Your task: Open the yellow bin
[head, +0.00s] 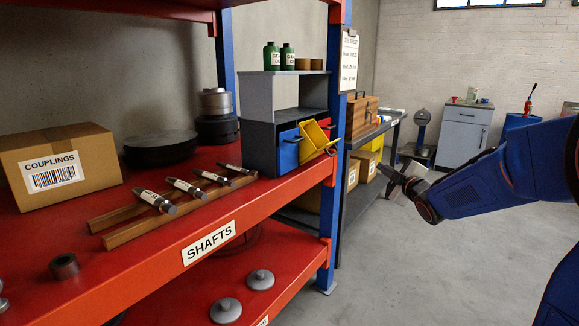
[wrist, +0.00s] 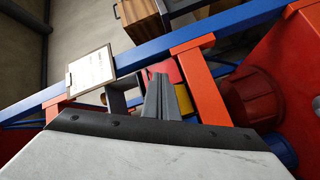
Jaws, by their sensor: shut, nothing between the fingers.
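The yellow bin (head: 314,140) sits at the right end of the red shelf, in the dark grey cabinet beside the blue bin (head: 289,150). The yellow bin is tipped forward out of the cabinet, with its top showing open. My gripper (head: 384,171) is in the aisle, right of the yellow bin and apart from it. Its fingers are together and empty; they also show in the wrist view (wrist: 165,98).
The orange-red shelf edge (head: 205,248) and blue post (head: 331,220) stand left of my gripper. A clipboard (head: 348,62) hangs on the post. A dark bench (head: 362,193) with a wooden box (head: 362,112) stands behind. The floor (head: 430,260) at right is clear.

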